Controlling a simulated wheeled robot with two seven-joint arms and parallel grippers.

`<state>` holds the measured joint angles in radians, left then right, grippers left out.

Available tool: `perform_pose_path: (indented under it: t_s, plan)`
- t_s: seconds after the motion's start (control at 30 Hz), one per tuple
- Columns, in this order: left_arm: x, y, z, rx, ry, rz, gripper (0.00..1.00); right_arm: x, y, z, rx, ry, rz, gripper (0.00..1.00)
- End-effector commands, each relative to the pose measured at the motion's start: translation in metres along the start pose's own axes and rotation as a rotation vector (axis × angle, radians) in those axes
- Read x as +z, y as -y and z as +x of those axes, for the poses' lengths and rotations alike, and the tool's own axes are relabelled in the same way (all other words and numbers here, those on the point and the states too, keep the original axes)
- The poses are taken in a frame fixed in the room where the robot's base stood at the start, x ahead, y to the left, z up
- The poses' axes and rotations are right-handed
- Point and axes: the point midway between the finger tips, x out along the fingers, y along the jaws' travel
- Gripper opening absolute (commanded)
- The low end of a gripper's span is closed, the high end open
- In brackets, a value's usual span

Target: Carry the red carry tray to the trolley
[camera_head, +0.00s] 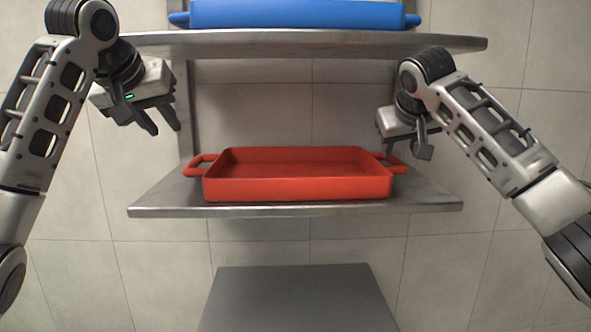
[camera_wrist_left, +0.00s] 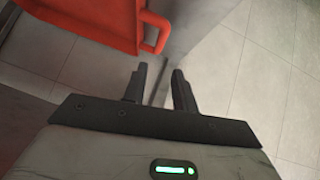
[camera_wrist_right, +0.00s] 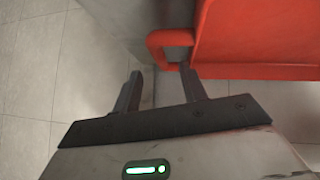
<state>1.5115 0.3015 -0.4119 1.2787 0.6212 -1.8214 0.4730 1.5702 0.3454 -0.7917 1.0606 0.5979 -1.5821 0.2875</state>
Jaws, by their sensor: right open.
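The red carry tray (camera_head: 297,187) sits on the lower metal shelf, with a loop handle at each end. My left gripper (camera_head: 163,128) is open and empty, above and to the left of the tray's left handle (camera_head: 199,164). In the left wrist view that handle (camera_wrist_left: 158,33) lies beyond the open fingers (camera_wrist_left: 160,84). My right gripper (camera_head: 403,152) is open, close to and above the right handle (camera_head: 396,163). In the right wrist view the handle (camera_wrist_right: 160,40) lies just past the fingertips (camera_wrist_right: 160,80). Neither gripper holds anything. I see nothing clearly recognisable as the trolley.
The lower metal shelf (camera_head: 300,211) has bare space at both ends. An upper shelf (camera_head: 300,45) with a blue tray (camera_head: 300,14) is above the red one. A flat grey surface (camera_head: 300,300) lies below, in front of the shelf.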

Motion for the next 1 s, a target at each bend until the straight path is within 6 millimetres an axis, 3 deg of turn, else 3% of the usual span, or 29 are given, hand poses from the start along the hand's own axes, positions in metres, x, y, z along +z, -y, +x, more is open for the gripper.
perform_pose_path:
  t_s: [0.3,0.47,1.0]
  plan:
    - [0.0,0.0,0.002,0.0,0.001,-0.001,0.28,0.0,0.0,0.001,0.0,0.001,0.0,0.42]
    - [0.001,0.001,0.017,-0.001,0.005,-0.001,0.28,0.001,0.0,0.008,0.0,0.002,0.0,0.42]
    - [0.001,0.0,0.121,-0.001,0.005,-0.001,0.28,0.001,0.001,0.057,-0.001,0.003,0.0,0.42]
